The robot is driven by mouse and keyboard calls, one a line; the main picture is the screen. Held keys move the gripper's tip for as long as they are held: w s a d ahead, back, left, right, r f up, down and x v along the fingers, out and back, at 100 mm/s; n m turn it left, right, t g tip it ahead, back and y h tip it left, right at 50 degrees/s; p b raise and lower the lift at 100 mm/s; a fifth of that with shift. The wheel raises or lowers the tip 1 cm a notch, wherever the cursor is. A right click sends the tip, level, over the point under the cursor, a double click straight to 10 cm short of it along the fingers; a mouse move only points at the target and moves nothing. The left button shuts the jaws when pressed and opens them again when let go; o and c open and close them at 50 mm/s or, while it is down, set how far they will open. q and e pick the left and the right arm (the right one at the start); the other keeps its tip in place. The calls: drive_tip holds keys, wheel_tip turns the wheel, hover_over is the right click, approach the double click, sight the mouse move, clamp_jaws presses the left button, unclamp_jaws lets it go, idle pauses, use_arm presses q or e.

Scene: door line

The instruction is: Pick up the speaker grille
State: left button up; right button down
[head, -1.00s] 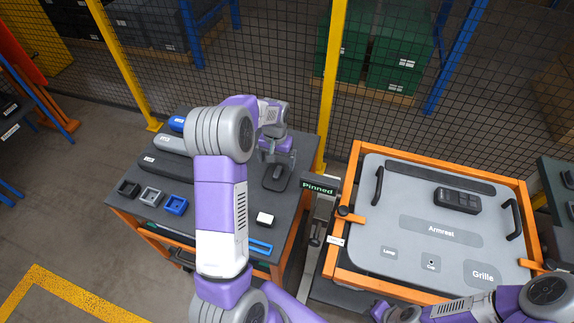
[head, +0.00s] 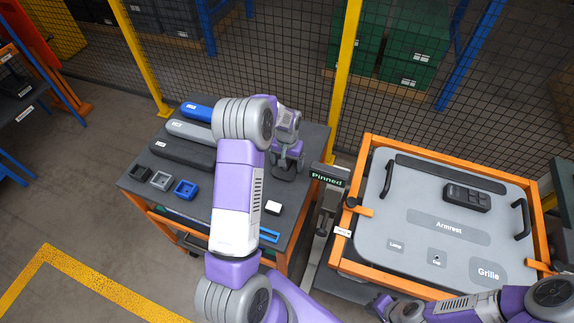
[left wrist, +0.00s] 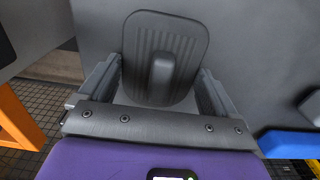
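The speaker grille (head: 284,174) is a dark grey rounded plate with ribs and a raised grip bar in its middle. It lies on the dark top of the cart, near its right side. The left wrist view shows the grille (left wrist: 187,42) between the fingers of my left gripper (left wrist: 160,88). The fingers are wide apart, one on each side, with the grip bar between them and clear of both. In the head view my left gripper (head: 288,157) is just over the grille and partly hides it. My right gripper (head: 382,307) is at the bottom edge, its fingers unclear.
The cart (head: 240,262) also carries blue, grey and black long pieces, several small square holders and a white block (head: 273,208). An orange-framed panel (head: 400,205) stands to the right, with a "Grille" label. A mesh fence with yellow posts (head: 345,80) is behind.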

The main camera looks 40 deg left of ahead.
use_arm(q)
drive_tip(key=shift+c, duration=1)
wheel_tip(320, 180, up, 10)
drive_tip(key=shift+r, duration=0.1)
